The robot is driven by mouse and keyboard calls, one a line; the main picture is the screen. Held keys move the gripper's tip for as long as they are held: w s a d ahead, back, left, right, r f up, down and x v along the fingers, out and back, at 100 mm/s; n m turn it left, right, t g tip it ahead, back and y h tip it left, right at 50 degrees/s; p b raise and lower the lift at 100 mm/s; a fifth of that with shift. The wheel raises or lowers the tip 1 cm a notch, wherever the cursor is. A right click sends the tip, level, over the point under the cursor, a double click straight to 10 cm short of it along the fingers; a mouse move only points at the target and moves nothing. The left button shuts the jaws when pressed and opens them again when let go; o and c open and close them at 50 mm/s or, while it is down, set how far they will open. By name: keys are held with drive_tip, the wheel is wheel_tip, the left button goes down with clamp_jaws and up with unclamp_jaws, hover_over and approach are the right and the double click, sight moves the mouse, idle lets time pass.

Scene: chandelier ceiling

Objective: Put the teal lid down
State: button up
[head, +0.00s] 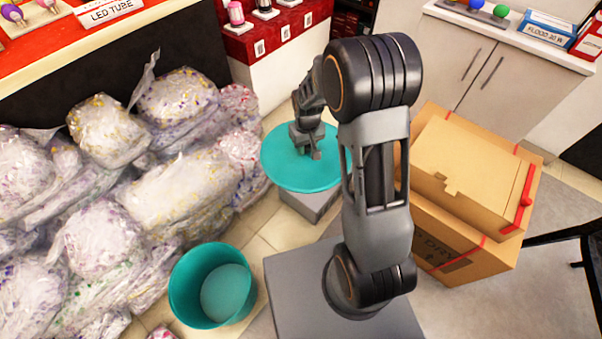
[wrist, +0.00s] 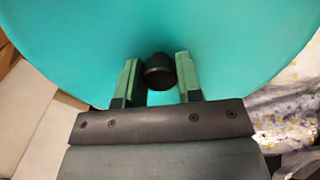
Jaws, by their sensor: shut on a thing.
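The teal lid (head: 282,163) is a wide round disc with a dark knob (wrist: 160,72) at its centre. My gripper (head: 309,148) is over the middle of the lid, shut on its knob, with a green-padded finger on each side in the wrist view (wrist: 159,78). The lid looks roughly level above a grey block (head: 312,204); I cannot tell whether it touches it. A teal bin (head: 180,290), open at the top and looking empty, stands on the floor at the lower left. My arm covers the lid's right edge.
Clear bags of shredded material (head: 150,195) are piled along the left, close to the lid and bin. Cardboard boxes (head: 470,160) with red straps are stacked at the right. A white cabinet (head: 480,65) and a red counter (head: 265,42) stand behind. Some tiled floor is free between bin and block.

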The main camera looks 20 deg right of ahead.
drive_tip(key=d+f+n+b, duration=0.2)
drive_tip(key=f+n+b, duration=0.1)
drive_tip(key=f+n, duration=0.9)
drive_tip(key=d+f+n+b, duration=0.2)
drive_tip(key=d+f+n, duration=0.1)
drive_tip(key=f+n, duration=0.85)
drive_tip(key=w+d+f+b, duration=0.1)
drive_tip(key=w+f+b, duration=0.1)
drive_tip(key=w+f, duration=0.1)
drive_tip(key=w+d+f+b, duration=0.2)
drive_tip(key=w+f+b, duration=0.1)
drive_tip(key=w+f, duration=0.1)
drive_tip(key=w+d+f+b, duration=0.2)
drive_tip(key=w+f+b, duration=0.1)
drive_tip(key=w, duration=0.2)
drive_tip(key=shift+w+f, duration=0.2)
drive_tip(key=shift+f, duration=0.1)
drive_tip(key=shift+w+f+b, duration=0.15)
drive_tip(key=shift+f+b, duration=0.25)
drive_tip(key=shift+f, duration=0.5)
drive_tip(key=shift+w+f+b, duration=0.1)
drive_tip(key=shift+f+b, duration=0.3)
drive_tip(key=shift+f, duration=0.45)
drive_tip(key=shift+f, duration=0.15)
drive_tip(key=o, duration=1)
